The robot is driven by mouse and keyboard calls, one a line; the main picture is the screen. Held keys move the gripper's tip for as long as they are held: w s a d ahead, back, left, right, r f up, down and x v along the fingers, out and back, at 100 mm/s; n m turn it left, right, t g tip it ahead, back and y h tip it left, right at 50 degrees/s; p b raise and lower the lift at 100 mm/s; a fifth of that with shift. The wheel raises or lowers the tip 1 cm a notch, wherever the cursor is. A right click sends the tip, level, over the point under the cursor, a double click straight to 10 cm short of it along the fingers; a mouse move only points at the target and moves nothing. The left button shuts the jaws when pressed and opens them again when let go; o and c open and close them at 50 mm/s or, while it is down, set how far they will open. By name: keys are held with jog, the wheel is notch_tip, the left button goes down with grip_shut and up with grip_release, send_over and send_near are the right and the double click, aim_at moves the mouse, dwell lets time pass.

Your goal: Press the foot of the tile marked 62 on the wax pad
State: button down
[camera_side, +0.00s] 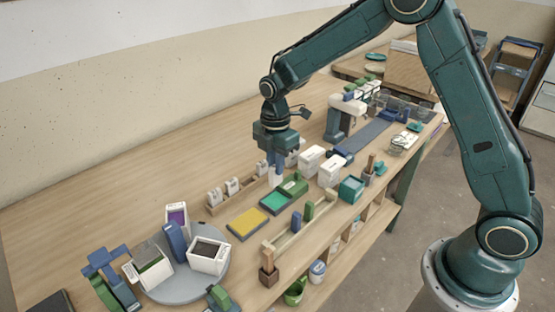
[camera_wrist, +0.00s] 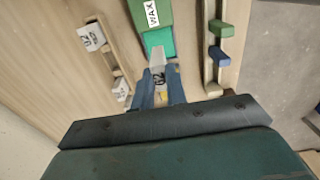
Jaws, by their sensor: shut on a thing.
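My gripper (camera_side: 276,166) points down over the table, its blue fingers shut on a pale tile (camera_wrist: 158,59). In the wrist view the fingers (camera_wrist: 160,88) grip both sides of it, and its dark mark looks like 62, seen turned. The wax pad (camera_side: 272,202) is a teal-green pad in a dark tray, with an open green lid (camera_side: 293,184) behind it. In the wrist view the pad (camera_wrist: 160,40) lies just beyond the tile, and the lid is labelled WAX (camera_wrist: 151,14). I cannot tell whether the tile's foot touches the pad.
A yellow pad (camera_side: 246,224) lies in front of the wax pad. A wooden rack (camera_side: 217,208) with several white tiles stands left. A wooden rail (camera_side: 290,237) with blue and green blocks runs right. White containers (camera_side: 311,159) stand behind. A round grey turntable (camera_side: 190,287) carries buckets.

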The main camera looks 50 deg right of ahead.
aim_at(276, 184)
jog(key=shift+f, duration=0.1)
jog(key=shift+f, duration=2.25)
jog(key=shift+s+f, duration=0.1)
jog(key=shift+f, duration=0.7)
dwell(1.7)
jog(key=shift+r, duration=0.15)
jog(key=shift+r, duration=2.95)
jog(key=shift+d, duration=0.1)
